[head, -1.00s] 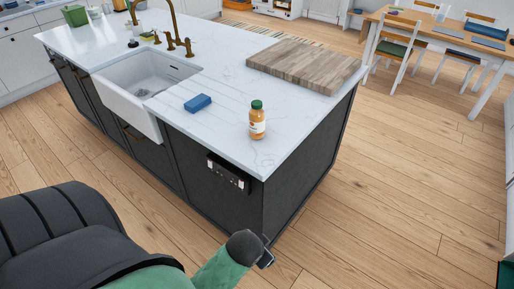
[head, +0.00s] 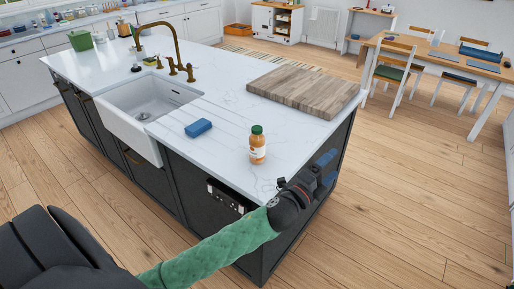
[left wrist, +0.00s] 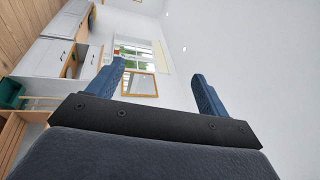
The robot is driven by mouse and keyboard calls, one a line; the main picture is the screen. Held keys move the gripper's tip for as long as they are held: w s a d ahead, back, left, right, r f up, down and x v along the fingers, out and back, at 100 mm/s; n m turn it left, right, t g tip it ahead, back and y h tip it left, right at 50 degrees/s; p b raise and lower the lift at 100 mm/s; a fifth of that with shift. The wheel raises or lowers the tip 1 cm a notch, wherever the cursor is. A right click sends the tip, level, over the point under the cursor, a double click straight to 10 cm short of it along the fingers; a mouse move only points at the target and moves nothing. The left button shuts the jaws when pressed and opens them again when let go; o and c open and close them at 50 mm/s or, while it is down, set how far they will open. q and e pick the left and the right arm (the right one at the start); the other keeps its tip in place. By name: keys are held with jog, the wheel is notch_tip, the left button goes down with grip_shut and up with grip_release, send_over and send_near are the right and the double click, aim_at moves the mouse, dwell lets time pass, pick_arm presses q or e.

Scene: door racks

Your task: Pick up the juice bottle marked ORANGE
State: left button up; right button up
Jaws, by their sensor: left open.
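The juice bottle (head: 257,146) has orange contents, a green cap and a pale label too small to read. It stands upright on the white island top near its front right corner. My left gripper (head: 326,168) is at the island's right edge, to the right of the bottle and apart from it. In the left wrist view my left gripper (left wrist: 160,85) has its two blue fingers spread with nothing between them. The bottle is not in the left wrist view. My right gripper is not in view.
A blue sponge (head: 198,128) lies left of the bottle. A wooden cutting board (head: 306,90) lies behind it. The sink (head: 140,108) and a brass tap (head: 178,52) are at the left. The island top (head: 225,160) around the bottle is clear.

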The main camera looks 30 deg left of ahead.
pick_arm(q)
jog(key=w+d+r+m+g+h, duration=0.1)
jog(key=d+r+m+g+h, duration=0.1)
jog(key=d+r+m+h, duration=0.45)
jog(key=m+g+y, duration=1.3)
jog(key=m+g, duration=0.5)
jog(key=m, duration=1.4)
send_over(257, 128)
jog(key=shift+w+d+f, duration=0.1)
jog(key=shift+w+f, duration=0.1)
jog(key=shift+f, duration=0.4)
jog(key=shift+w+f, duration=0.15)
jog(key=shift+f, duration=0.65)
jog(key=shift+f+p, duration=0.35)
jog(key=shift+p, duration=0.05)
jog(key=shift+f, duration=0.6)
jog(key=f+p, duration=0.3)
jog(key=f, duration=0.1)
jog(key=shift+s+f+p, duration=0.1)
jog(key=shift+s+p, duration=0.15)
jog(key=shift+p, duration=0.15)
jog(key=shift+f, duration=0.6)
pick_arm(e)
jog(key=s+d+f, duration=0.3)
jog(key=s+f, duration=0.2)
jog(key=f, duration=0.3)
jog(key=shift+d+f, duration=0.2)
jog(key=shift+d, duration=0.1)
